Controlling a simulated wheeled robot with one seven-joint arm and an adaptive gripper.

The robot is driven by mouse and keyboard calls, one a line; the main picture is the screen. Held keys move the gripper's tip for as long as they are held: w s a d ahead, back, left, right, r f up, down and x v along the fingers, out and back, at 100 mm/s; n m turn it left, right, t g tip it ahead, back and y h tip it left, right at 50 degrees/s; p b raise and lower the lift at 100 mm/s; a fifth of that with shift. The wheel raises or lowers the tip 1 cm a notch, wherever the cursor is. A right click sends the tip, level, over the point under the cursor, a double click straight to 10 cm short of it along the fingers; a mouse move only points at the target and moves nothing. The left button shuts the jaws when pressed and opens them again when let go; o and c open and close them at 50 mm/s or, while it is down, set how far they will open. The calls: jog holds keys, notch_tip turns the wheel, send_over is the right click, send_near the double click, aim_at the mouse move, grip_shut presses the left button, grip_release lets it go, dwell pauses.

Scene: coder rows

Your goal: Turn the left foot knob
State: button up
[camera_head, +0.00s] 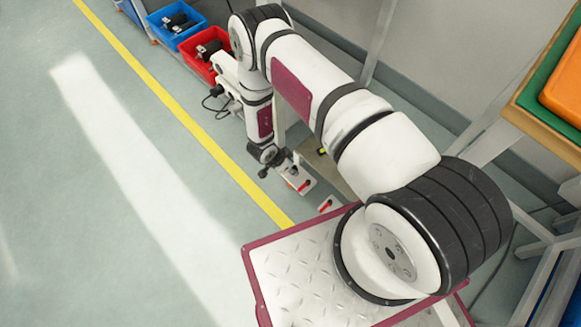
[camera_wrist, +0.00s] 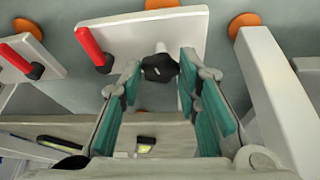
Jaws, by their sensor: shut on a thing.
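A black lobed knob (camera_wrist: 160,67) shows in the wrist view, against a white plate (camera_wrist: 120,38) with a red lever (camera_wrist: 90,45). My gripper (camera_wrist: 161,72) has its teal-padded fingers on either side of the knob and is shut on it. In the head view my gripper (camera_head: 282,163) points down near the floor, beside small white plates with red levers (camera_head: 305,184). The knob between the fingertips cannot be made out there. I cannot tell from these frames alone whether this knob is the left one.
A second red lever (camera_wrist: 18,58) stands on a plate at the left of the wrist view. A white post (camera_wrist: 275,85) is close on the right. A red bin (camera_head: 205,55) and a blue bin (camera_head: 177,22) stand behind my arm. Open floor (camera_head: 110,170) lies left of the yellow line.

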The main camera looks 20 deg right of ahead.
jog(key=o, duration=0.9)
jog(key=shift+w+a, duration=0.1)
jog(key=shift+c, duration=0.2)
jog(key=v, duration=1.1)
jog(key=shift+a+r, duration=0.2)
jog(key=shift+r, duration=0.2)
